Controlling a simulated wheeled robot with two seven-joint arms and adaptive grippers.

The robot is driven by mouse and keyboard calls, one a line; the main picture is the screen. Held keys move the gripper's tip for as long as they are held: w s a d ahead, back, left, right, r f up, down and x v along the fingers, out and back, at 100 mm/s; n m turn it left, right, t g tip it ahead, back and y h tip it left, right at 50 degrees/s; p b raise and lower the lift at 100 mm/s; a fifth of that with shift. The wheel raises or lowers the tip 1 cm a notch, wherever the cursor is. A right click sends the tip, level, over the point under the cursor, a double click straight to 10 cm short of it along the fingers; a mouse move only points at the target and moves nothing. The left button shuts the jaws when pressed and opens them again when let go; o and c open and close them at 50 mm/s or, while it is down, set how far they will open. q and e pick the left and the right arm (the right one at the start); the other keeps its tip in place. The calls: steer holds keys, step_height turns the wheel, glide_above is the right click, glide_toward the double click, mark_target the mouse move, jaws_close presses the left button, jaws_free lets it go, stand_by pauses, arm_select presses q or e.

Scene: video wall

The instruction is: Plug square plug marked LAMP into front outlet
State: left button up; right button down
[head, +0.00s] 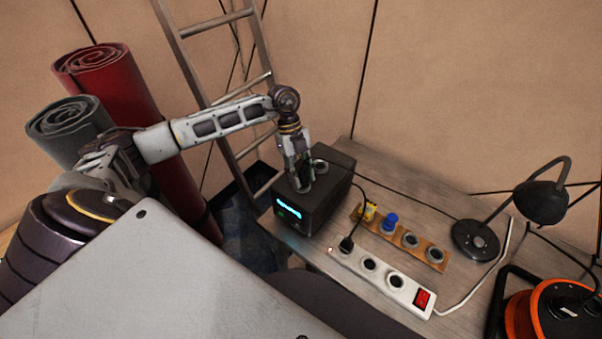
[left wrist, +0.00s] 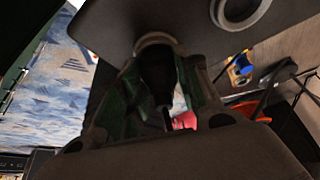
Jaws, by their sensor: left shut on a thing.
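My left gripper (head: 299,180) is over the top of the black power box (head: 325,210), which has a lit blue display. In the left wrist view the fingers (left wrist: 158,85) are shut around a dark plug (left wrist: 158,70); its shape and marking cannot be read. The plug's far end overlaps a pale-rimmed round outlet (left wrist: 155,41) on the box; I cannot tell whether it is seated. Another round outlet (head: 320,166) on the box top is free, also in the left wrist view (left wrist: 240,10). A thin black cable runs from behind the box to the desk lamp (head: 477,241). My right gripper is out of view.
A white power strip (head: 382,272) holds a black plug (head: 346,244) and a red switch. Behind it, a wooden board (head: 422,247) carries yellow (head: 369,212) and blue (head: 390,223) plugs. An orange cable reel (head: 550,312) is at right; a ladder (head: 190,60) stands behind.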

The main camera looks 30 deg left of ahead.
arm_select(q)
steer(key=o, duration=1.2)
steer(key=shift+c, duration=0.2)
steer(key=o, duration=0.4)
steer(key=shift+r, duration=0.1)
steer(key=shift+r+p, duration=2.2)
steer(key=shift+r, duration=0.75)
steer(key=shift+f, duration=0.1)
